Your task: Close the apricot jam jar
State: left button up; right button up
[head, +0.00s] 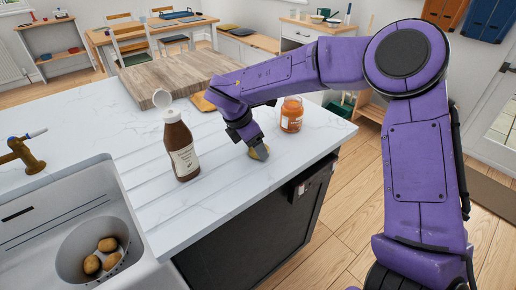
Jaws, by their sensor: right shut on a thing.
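The apricot jam jar (291,115), clear glass with orange contents and a label, stands upright on the white worktop near its right edge. No lid can be made out on its top. My right gripper (257,149) is low over the worktop, to the left of the jar and nearer to me. It is shut on a gold-coloured, round, flat thing that looks like the lid (260,153), partly hidden by the fingers. Lid and jar are apart. My left gripper is not in view.
A brown bottle (181,150) with a pale label stands left of my right gripper. A sink (40,196) with a bowl of potatoes is at the left. The worktop's front is clear.

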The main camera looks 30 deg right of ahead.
notch_tip(320, 180, up, 2)
jog(key=shift+r, duration=0.25)
jog(key=s+a+r+b, duration=0.4)
jog(key=s+a+r, duration=0.5)
jog(key=s+r, duration=0.1)
jog(key=shift+a+r, duration=0.25)
jog(key=shift+a, duration=0.1)
jog(key=w+a+m+g+y+p, duration=0.2)
jog(key=w+m+g+y+p, duration=0.2)
jog(key=w+m+p, duration=0.4)
jog(key=m+p, duration=0.7)
jog(key=m, duration=0.2)
jog(key=shift+f+y, duration=0.25)
jog(key=shift+y, duration=0.05)
